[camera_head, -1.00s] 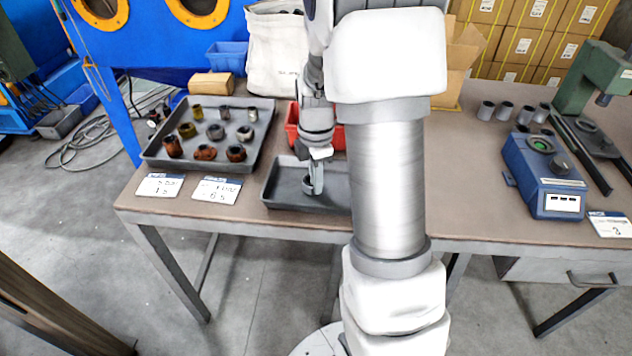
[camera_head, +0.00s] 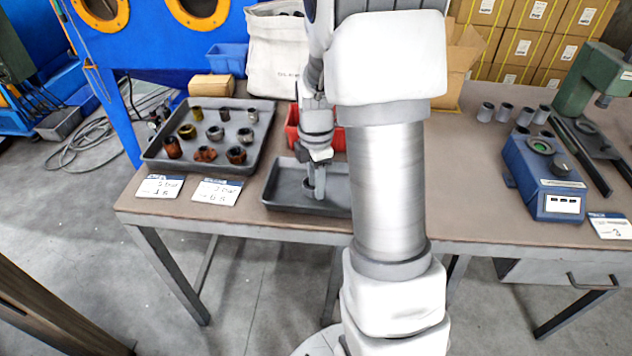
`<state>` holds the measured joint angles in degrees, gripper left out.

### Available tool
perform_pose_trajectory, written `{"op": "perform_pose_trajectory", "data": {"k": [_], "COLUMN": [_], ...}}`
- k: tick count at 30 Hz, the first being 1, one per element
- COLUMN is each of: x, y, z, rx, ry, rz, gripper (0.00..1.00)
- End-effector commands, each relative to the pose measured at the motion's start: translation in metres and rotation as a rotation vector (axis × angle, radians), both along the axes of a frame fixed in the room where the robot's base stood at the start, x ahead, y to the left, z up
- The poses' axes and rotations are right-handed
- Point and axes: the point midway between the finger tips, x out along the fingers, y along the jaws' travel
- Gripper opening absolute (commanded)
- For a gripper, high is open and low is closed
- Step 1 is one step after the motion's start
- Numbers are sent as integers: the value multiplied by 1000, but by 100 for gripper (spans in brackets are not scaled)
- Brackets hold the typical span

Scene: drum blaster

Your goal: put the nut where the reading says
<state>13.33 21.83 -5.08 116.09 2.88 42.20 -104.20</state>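My gripper (camera_head: 318,184) points down into a small dark grey tray (camera_head: 290,193) at the front of the table. A grey ring-like nut (camera_head: 309,184) sits at its fingertips inside this tray; whether the fingers are closed on it cannot be made out. A larger grey tray (camera_head: 160,152) at left holds several rusty, brass and grey nuts (camera_head: 187,131). A blue instrument (camera_head: 545,180) with a green-ringed top and a white display (camera_head: 562,204) stands at right; its reading is too small to tell. Handwritten cards (camera_head: 160,187) (camera_head: 217,191) lie before the large tray.
A red bin (camera_head: 292,126) stands behind the small tray, partly hidden by my arm. Several grey cylinders (camera_head: 505,111) and a green press (camera_head: 585,82) are at right. A card (camera_head: 610,226) lies beside the blue instrument. A white bag (camera_head: 272,55) stands at the back.

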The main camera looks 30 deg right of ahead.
Motion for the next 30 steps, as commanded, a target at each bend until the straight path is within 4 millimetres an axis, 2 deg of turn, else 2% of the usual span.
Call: {"op": "perform_pose_trajectory", "data": {"k": [12, 16, 22, 26, 30], "x": [1, 1, -1, -9, -31], "y": [0, 0, 2, 14, 38], "z": [89, 109, 125, 142, 172], "rx": [-1, 0, -2, -5, 0], "ry": [-4, -4, -7, -42, -117], "rz": [1, 0, -12, -103, -310], "gripper": [39, 39, 39, 39, 39]}}
